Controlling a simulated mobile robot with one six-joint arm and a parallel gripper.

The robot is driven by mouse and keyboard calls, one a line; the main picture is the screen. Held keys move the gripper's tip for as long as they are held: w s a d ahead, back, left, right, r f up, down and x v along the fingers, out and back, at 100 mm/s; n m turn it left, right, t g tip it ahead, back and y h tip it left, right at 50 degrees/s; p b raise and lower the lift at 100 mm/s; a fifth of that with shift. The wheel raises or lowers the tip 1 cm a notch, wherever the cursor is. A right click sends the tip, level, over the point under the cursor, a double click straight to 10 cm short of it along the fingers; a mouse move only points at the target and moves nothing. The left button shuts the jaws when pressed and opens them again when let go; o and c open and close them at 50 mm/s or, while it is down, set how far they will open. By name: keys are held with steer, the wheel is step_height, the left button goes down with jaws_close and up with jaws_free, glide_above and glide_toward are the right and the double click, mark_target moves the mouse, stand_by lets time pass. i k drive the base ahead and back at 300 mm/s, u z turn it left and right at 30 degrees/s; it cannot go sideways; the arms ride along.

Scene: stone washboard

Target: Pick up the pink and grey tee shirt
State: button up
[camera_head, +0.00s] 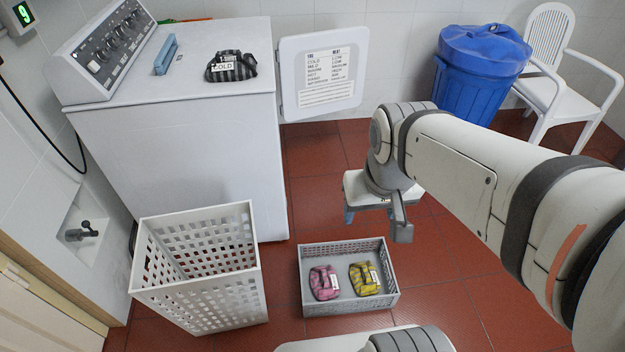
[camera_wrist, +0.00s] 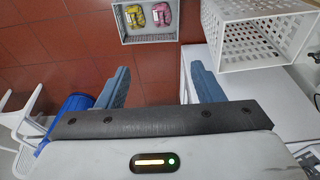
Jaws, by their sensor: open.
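A folded pink and grey tee shirt (camera_head: 323,283) lies in the left half of a low grey basket (camera_head: 350,309) on the floor. It also shows at the top of the wrist view (camera_wrist: 164,16), beside a folded yellow item. My gripper (camera_head: 369,214) is above the floor behind the basket in the head view, apart from the shirt. In the wrist view its two blue fingers (camera_wrist: 159,78) are spread wide with nothing between them.
A yellow folded item (camera_head: 364,279) lies right of the shirt. A tall white perforated hamper (camera_head: 205,300) stands left of the basket. A white washing machine (camera_head: 185,150) carries a dark striped folded item (camera_head: 231,68). A blue bin (camera_head: 475,85) and white chair (camera_head: 560,90) stand back right.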

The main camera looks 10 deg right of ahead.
mark_target(325, 280)
steer(key=z, duration=2.4)
steer(key=k, duration=1.2)
steer(key=u, duration=1.15)
steer(key=i, duration=1)
steer(key=u, duration=0.1)
